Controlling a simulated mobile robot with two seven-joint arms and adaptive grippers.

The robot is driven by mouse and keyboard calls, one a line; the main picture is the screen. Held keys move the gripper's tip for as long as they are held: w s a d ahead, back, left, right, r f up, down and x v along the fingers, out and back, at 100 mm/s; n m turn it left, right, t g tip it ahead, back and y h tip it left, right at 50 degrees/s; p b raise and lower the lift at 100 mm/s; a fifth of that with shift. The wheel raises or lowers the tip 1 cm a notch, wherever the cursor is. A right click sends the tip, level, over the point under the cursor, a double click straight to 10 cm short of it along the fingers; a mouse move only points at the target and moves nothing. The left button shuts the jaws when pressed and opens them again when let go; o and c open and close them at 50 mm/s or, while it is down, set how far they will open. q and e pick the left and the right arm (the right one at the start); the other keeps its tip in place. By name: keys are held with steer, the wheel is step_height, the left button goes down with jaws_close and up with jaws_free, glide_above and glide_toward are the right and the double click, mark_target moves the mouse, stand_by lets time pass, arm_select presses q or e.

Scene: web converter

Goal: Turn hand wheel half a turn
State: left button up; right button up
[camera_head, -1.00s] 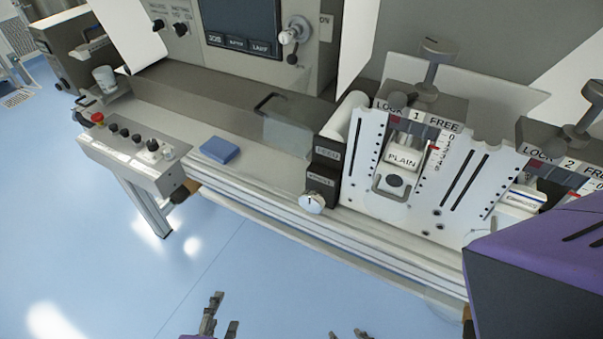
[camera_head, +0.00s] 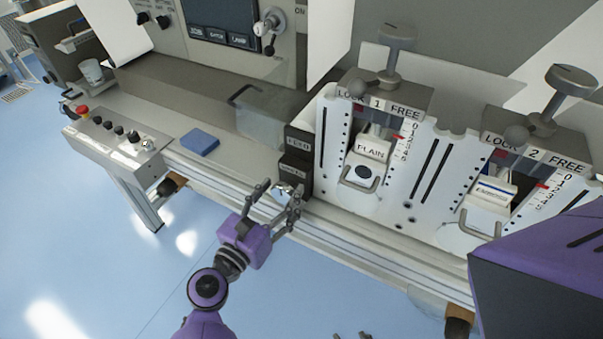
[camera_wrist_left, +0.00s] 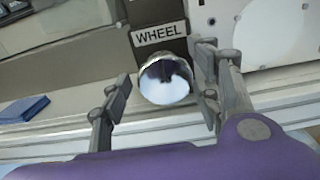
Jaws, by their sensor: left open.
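The hand wheel (camera_head: 284,188) is a small shiny round knob on the machine's front, below a dark block. In the left wrist view the hand wheel (camera_wrist_left: 165,82) sits under a label reading WHEEL (camera_wrist_left: 160,33). My left gripper (camera_head: 280,193) is open, with its fingers on either side of the hand wheel. In the left wrist view my left gripper (camera_wrist_left: 163,90) shows a gap between each finger and the wheel. Only the fingertips of my right gripper (camera_head: 357,336) show at the bottom edge; its opening is unclear.
White panels with LOCK/FREE stations (camera_head: 380,105) stand right of the wheel. A blue block (camera_head: 199,142) lies on the ledge to the left. A button box (camera_head: 112,140) with a red knob is farther left. The blue floor in front is open.

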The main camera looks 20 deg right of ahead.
arm_select(q)
steer(key=shift+w+d, duration=0.35)
steer(key=shift+d, duration=0.1)
arm_select(e)
steer(key=shift+d, duration=0.15)
arm_select(q)
steer(key=c, duration=1.1)
arm_select(e)
steer(key=shift+d, duration=0.1)
arm_select(q)
steer(key=shift+m, duration=0.4)
arm_select(e)
steer(key=shift+s+f, duration=0.1)
